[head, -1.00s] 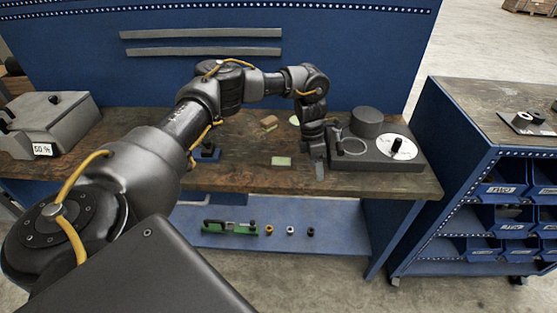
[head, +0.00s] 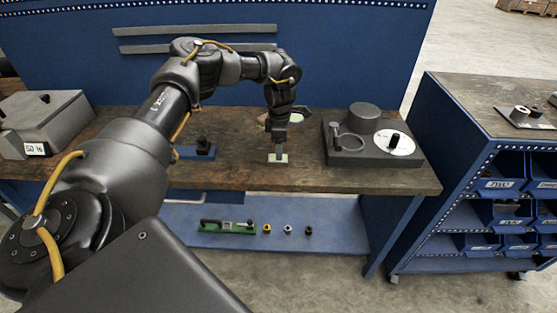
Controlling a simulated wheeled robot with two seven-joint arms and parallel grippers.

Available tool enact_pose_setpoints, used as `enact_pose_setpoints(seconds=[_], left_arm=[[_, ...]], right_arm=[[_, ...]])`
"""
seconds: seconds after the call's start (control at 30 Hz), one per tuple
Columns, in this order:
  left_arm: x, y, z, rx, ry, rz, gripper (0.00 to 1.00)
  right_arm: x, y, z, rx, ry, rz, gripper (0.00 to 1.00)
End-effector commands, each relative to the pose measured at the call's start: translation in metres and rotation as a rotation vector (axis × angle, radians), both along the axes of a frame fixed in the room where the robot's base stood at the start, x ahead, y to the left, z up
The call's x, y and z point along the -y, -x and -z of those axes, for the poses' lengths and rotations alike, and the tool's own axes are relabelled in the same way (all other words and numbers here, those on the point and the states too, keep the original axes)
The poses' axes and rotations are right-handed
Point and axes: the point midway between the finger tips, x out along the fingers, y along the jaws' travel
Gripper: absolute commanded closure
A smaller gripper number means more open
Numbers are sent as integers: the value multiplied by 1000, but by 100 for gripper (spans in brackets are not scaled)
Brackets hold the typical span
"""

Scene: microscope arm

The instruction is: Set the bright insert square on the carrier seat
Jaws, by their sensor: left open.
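A dark grey fixture (head: 345,158) stands to the right, with a ring, a round drum and a white disc (head: 402,143) with a black knob. I cannot tell which part is the carrier seat. My right gripper is not in view.
A blue block with a black knob (head: 198,151) stands left of my gripper. A pale round piece (head: 296,117) lies behind it, partly hidden. A grey box (head: 50,115) sits at the far left. The lower shelf (head: 340,240) holds a green tool and small rings.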

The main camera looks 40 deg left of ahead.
Motion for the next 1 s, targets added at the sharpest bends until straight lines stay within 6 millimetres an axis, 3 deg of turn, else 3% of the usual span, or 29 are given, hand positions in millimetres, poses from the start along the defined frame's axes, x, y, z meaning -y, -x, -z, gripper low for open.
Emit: enact_pose_setpoints(seconds=[0.17,0.5,0.8,1.0], left_arm=[[0,-1,4,0,0,0,34],[-4,-3,48,-2,1,0,34],[-4,-3,53,1,1,0,34],[-4,-3,53,1,1,0,60]], right_arm=[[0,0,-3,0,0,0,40],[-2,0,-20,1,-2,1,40],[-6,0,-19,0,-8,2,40],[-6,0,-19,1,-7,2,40]])
